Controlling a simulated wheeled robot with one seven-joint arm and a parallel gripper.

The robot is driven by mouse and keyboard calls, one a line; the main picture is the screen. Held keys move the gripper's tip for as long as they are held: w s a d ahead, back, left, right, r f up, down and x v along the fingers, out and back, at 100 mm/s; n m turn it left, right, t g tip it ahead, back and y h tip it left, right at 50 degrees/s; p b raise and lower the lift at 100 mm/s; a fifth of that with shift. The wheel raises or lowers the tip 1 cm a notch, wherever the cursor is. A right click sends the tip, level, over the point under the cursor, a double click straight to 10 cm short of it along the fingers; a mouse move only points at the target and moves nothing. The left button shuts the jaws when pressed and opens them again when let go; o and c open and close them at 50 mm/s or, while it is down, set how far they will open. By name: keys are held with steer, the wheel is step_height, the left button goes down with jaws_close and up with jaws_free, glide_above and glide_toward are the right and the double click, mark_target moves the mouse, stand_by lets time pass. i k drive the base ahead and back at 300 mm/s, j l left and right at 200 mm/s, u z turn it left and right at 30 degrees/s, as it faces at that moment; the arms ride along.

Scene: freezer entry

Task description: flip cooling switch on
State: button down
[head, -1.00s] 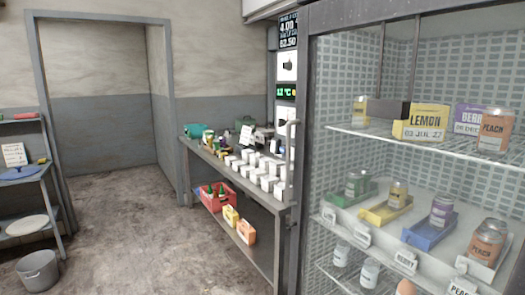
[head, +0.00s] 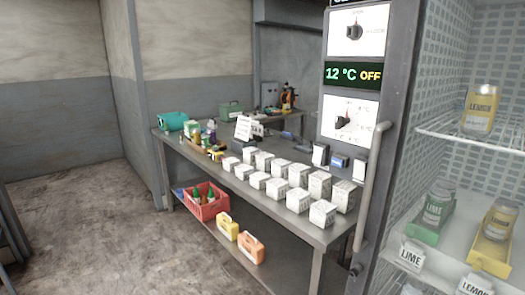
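A control column runs down the left side of the glass-fronted freezer. Its upper white panel (head: 375,22) carries a dark rotary knob (head: 353,31). A lower white panel (head: 365,113) carries a second dark knob (head: 343,122). The labels are too small to read, so I cannot tell which knob is the cooling switch. Between the panels, a display (head: 353,75) reads 12 °C in green and OFF in orange. My gripper is not in view.
The freezer's vertical door handle (head: 370,190) stands out below and right of the lower panel. A metal table (head: 300,226) with several white boxes stands close on the left. Floor (head: 85,225) is clear at the left. Lemon and lime goods show inside the freezer.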

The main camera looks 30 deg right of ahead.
mark_target(317, 153)
steer(key=i+l+u, duration=0.2)
steer(key=i, duration=0.75)
steer(key=j, duration=0.1)
